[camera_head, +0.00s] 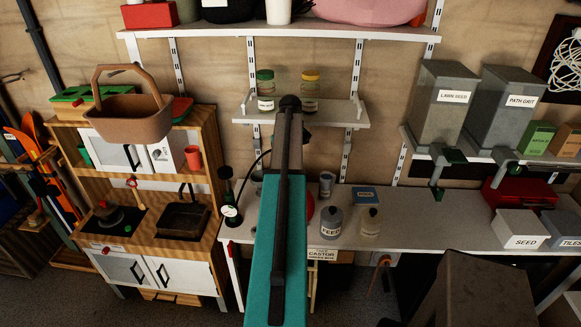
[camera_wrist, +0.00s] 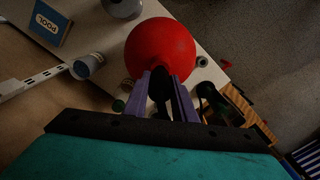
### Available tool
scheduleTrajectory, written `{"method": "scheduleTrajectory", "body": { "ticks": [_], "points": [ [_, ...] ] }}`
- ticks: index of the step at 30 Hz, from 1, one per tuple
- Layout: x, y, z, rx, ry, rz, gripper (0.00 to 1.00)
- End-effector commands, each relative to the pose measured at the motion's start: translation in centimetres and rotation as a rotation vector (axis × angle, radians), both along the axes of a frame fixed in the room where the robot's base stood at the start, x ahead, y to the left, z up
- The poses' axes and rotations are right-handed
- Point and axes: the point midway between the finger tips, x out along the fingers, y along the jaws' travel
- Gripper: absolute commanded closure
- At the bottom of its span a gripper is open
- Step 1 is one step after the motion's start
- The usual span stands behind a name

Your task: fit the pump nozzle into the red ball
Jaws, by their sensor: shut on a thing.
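The red ball (camera_wrist: 160,46) is in the upper middle of the wrist view, just beyond my fingertips. In the head view only a sliver of the ball (camera_head: 310,208) shows beside my arm. My gripper (camera_wrist: 163,82) is shut on the dark pump nozzle (camera_wrist: 159,90) between its two purple fingers. The nozzle points toward the ball; I cannot tell whether its tip touches or enters it. The pump (camera_head: 229,200), dark green and black with a white gauge, stands at the bench's left end in the head view. Its thin black hose runs up behind my arm, which hides my gripper there.
The white bench (camera_head: 410,222) holds a FEED bottle (camera_head: 331,222), another bottle (camera_head: 370,220), a grey cup (camera_head: 327,183) and a blue POOL box (camera_head: 365,196). A small shelf (camera_head: 345,117) with two jars is above. A toy kitchen (camera_head: 190,258) stands left of the bench.

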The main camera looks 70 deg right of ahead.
Motion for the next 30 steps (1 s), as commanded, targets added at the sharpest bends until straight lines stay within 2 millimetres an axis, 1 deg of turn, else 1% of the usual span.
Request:
{"method": "scheduleTrajectory", "body": {
  "ticks": [30],
  "points": [
    [0.0, 0.0, -1.7, 0.000, 0.000, 0.000, 0.98]
  ]
}}
